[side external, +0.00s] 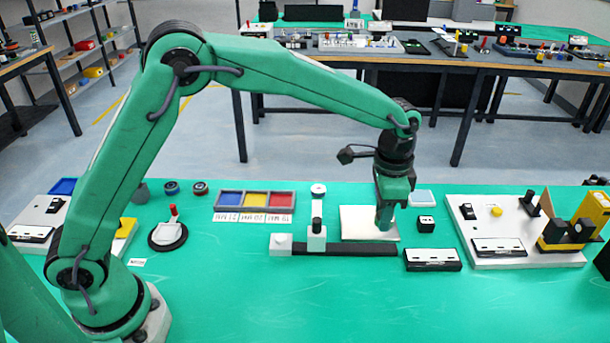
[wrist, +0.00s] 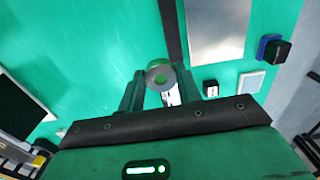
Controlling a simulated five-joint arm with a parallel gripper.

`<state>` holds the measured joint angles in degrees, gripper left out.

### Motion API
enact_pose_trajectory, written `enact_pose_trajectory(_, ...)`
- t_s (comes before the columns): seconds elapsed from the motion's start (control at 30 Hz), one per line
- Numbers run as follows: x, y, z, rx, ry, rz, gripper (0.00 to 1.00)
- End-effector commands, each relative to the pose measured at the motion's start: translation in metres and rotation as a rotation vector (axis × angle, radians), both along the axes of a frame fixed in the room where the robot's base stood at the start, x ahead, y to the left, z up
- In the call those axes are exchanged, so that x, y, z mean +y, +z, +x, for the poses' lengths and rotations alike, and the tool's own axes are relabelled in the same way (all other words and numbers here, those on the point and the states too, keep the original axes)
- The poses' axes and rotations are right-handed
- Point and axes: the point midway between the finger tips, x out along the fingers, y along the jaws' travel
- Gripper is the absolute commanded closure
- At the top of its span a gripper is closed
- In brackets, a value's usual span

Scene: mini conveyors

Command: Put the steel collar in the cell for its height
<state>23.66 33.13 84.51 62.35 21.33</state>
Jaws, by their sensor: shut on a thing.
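The steel collar (wrist: 160,75) is a grey ring with a hole, seen end-on between my fingers in the wrist view. My gripper (wrist: 160,88) is shut on it. In the side view my gripper (side external: 385,222) points down over the right part of a white plate (side external: 358,218); the collar cannot be made out there, and I cannot tell whether it touches the plate. A grey tray (side external: 216,207) left of the gripper has a blue cell (side external: 230,199), a yellow cell (side external: 256,199) and a red cell (side external: 282,200). White labels (side external: 253,218) lie along its front; their print is too small to read surely.
A dark rail (side external: 355,250) with a white end block (side external: 281,244) and an upright slider (side external: 317,236) lies in front of the plate. A small black block (side external: 426,224) and a device panel (side external: 515,255) stand at right. The green table front (side external: 300,305) is clear.

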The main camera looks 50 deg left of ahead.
Motion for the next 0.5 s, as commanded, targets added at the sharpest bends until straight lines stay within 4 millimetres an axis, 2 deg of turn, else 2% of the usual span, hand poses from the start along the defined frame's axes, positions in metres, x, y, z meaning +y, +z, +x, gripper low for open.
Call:
enact_pose_trajectory(0.37,0.0010,0.0002,0.0003,0.000,0.002,0.000,0.93)
enact_pose_trajectory(0.5,0.0087,0.0032,0.0002,-0.001,0.026,-0.001,0.93)
